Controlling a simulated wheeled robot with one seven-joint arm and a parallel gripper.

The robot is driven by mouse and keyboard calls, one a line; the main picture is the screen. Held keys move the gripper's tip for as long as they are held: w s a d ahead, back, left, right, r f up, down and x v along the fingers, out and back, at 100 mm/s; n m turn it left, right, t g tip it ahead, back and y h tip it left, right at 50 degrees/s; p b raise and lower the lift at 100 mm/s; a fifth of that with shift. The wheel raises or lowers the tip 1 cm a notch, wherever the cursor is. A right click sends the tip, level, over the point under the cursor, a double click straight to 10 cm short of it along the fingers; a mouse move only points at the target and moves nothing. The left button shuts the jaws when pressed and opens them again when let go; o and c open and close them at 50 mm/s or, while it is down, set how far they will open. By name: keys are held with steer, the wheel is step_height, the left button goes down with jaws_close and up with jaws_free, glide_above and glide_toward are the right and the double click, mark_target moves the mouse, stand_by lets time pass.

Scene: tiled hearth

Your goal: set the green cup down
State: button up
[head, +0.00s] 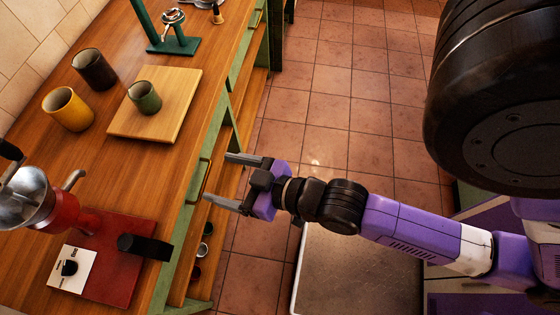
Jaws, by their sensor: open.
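The green cup (144,97) stands upright on a light wooden board (180,84) on the wooden counter. My gripper (218,180) is open and empty. In the picture it is to the right of and below the cup, by the counter's front edge, clearly apart from the cup. Its two grey fingers point left toward the counter. The cup is fully in view.
A yellow cup (68,109) and a dark brown cup (94,69) stand left of the board. A red grinder (60,208) with a red base is at the lower left. A green stand (173,45) is at the back. Tiled floor (325,95) lies right of the counter.

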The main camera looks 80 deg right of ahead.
steer(key=s+a+r+n+y, duration=0.1)
steer(key=s+a+r, duration=0.1)
steer(key=s, duration=0.4)
steer(key=s+a+r+n+y, duration=0.1)
steer(key=s+r, duration=0.1)
steer(key=s, duration=0.4)
steer(key=shift+a+r+t, duration=0.3)
steer(key=shift+a+r, duration=0.05)
steer(key=shift+r, duration=0.05)
steer(key=shift+f, duration=0.2)
